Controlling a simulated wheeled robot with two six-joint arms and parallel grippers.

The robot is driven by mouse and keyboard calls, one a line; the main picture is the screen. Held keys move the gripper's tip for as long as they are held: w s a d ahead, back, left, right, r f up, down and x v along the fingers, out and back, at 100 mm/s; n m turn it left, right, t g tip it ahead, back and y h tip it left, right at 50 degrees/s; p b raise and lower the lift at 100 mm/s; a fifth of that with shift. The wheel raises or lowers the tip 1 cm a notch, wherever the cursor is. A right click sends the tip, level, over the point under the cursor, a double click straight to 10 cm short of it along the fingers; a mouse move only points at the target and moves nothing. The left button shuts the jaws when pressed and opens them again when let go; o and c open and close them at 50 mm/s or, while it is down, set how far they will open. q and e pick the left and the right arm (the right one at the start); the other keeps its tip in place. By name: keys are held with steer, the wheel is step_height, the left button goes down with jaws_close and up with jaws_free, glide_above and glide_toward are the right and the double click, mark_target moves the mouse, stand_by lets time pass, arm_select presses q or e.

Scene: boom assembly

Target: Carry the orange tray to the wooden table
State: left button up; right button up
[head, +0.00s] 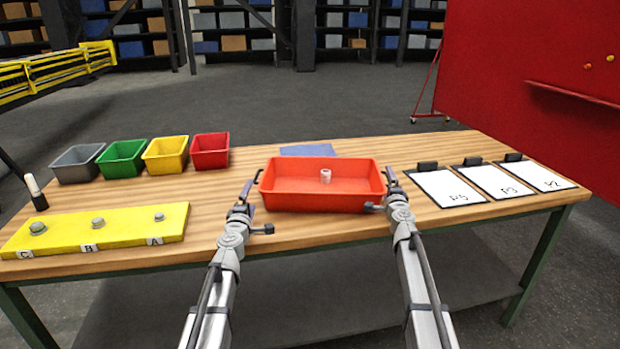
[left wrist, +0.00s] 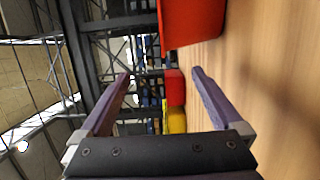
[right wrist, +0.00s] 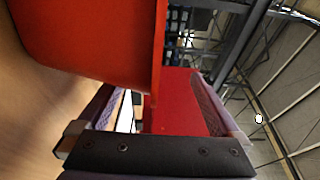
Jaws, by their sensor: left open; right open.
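The orange tray (head: 300,204) sits on the wooden table (head: 290,233) near its front edge, with a small white cylindrical part (head: 325,176) inside. My left gripper (head: 247,188) is open and empty beside the tray's left end. In the left wrist view the tray (left wrist: 190,22) shows above and beyond the spread fingers (left wrist: 160,74). My right gripper (head: 390,180) is open close to the tray's right end. In the right wrist view the tray wall (right wrist: 85,40) overlaps the left finger; I cannot tell whether it touches.
Grey (head: 78,164), green (head: 122,159), yellow (head: 166,155) and red (head: 210,151) bins stand at back left. A yellow board (head: 120,228) with nuts lies front left. A blue mat (head: 308,150) lies behind the tray. Clipboards (head: 448,189) lie right. A red panel (head: 530,80) stands behind.

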steer(key=s, duration=1.1)
steer(key=shift+s, duration=0.15)
steer(key=w, duration=1.2)
steer(key=shift+w, duration=0.3)
arm_select(q)
steer(key=shift+w, duration=0.45)
arm_select(e)
steer(key=shift+s, duration=0.25)
arm_select(q)
steer(key=shift+s, duration=0.1)
